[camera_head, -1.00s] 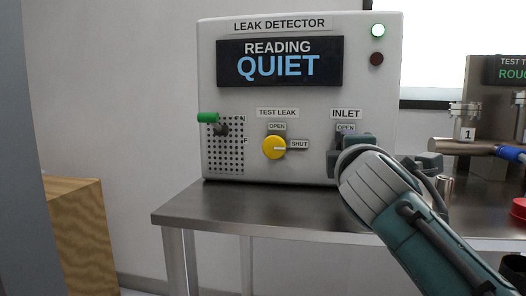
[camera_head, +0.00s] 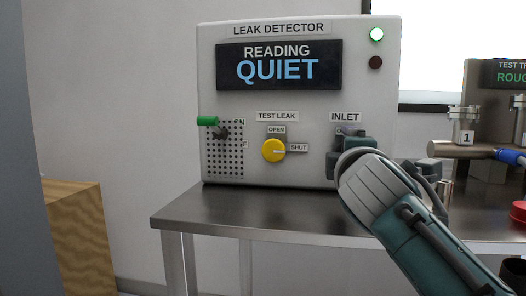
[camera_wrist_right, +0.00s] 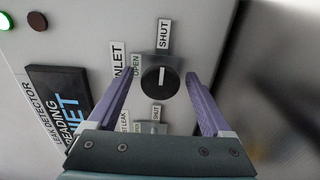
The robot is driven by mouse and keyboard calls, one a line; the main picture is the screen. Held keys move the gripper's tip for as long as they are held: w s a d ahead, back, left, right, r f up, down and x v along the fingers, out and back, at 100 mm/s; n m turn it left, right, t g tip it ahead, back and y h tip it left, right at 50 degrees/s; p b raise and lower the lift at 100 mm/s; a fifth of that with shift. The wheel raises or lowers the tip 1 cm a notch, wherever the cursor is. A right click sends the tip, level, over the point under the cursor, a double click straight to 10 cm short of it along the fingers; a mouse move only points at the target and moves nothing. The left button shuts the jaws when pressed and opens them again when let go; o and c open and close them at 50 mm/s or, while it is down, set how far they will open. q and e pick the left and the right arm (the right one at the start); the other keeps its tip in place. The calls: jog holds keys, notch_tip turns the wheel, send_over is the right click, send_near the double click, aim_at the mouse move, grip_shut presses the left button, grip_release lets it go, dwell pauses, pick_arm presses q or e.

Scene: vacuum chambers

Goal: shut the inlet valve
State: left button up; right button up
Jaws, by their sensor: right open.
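The inlet valve is a round black knob (camera_wrist_right: 160,78) on the front of the leak detector (camera_head: 300,185). In the right wrist view its white mark lines up toward the SHUT label (camera_wrist_right: 164,34), and the OPEN label (camera_wrist_right: 136,67) is beside it. My right gripper (camera_wrist_right: 157,84) is open, with one purple finger on each side of the knob; I cannot tell whether they touch it. In the head view the gripper (camera_head: 350,146) hides the knob below the INLET label (camera_head: 345,117). My left gripper is not in view.
A yellow test leak knob (camera_head: 273,151) sits left of the gripper, pointing to SHUT. The display (camera_head: 279,65) reads QUIET and a green lamp (camera_head: 376,34) is lit. Metal pipework (camera_head: 455,150) stands at the right.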

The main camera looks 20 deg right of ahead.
jog(key=p+v, duration=0.1)
jog(key=v, duration=0.8)
jog(key=shift+s+p, duration=0.1)
jog(key=shift+p, duration=0.25)
jog(key=shift+s+a, duration=0.2)
jog(key=shift+s, duration=0.15)
